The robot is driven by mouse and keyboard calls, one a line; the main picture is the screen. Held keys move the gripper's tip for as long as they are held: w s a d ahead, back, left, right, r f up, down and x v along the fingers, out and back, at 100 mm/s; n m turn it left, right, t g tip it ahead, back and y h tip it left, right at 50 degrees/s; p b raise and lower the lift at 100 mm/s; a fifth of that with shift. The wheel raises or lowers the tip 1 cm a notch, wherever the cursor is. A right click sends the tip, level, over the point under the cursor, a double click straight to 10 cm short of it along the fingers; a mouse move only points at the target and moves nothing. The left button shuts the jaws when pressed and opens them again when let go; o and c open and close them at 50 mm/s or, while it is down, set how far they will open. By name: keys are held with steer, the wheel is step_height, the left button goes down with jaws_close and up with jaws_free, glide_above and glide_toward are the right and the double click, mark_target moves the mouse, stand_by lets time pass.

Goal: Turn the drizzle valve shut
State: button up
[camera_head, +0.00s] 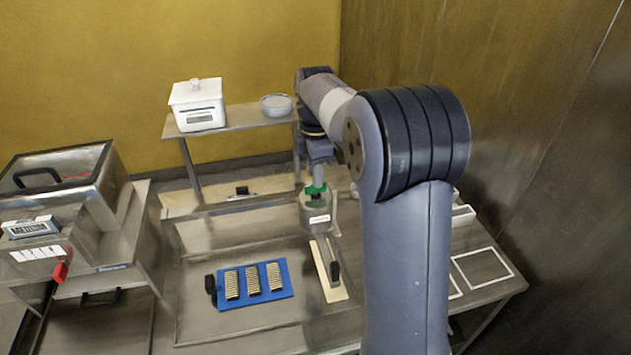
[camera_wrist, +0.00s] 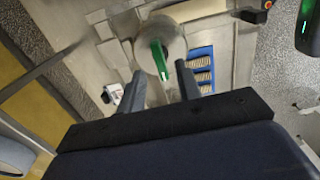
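The drizzle valve shows as a green handle (camera_head: 316,188) on top of a grey round vessel (camera_head: 317,218) near the middle of the bench. In the wrist view the green handle (camera_wrist: 160,60) is a long bar over the round vessel top (camera_wrist: 172,40). My gripper (camera_head: 319,176) points down just above the handle. In the wrist view my gripper (camera_wrist: 159,70) has its two fingers apart, one on each side of the handle, with gaps showing. I cannot tell how deep the handle sits between the fingers.
A blue mat (camera_head: 253,300) with 3 ridged bars lies in front left of the vessel. A raised shelf (camera_head: 235,117) behind holds a white box (camera_head: 197,105) and a round dish (camera_head: 276,105). A steel machine (camera_head: 70,185) stands at left.

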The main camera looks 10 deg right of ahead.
mark_target(316, 191)
step_height(316, 191, up, 8)
steer(key=shift+f+b, duration=0.25)
steer(key=shift+b, duration=0.05)
step_height(316, 191, down, 11)
steer(key=shift+p, duration=0.7)
steer(key=shift+m, duration=0.3)
steer(key=shift+r, duration=0.15)
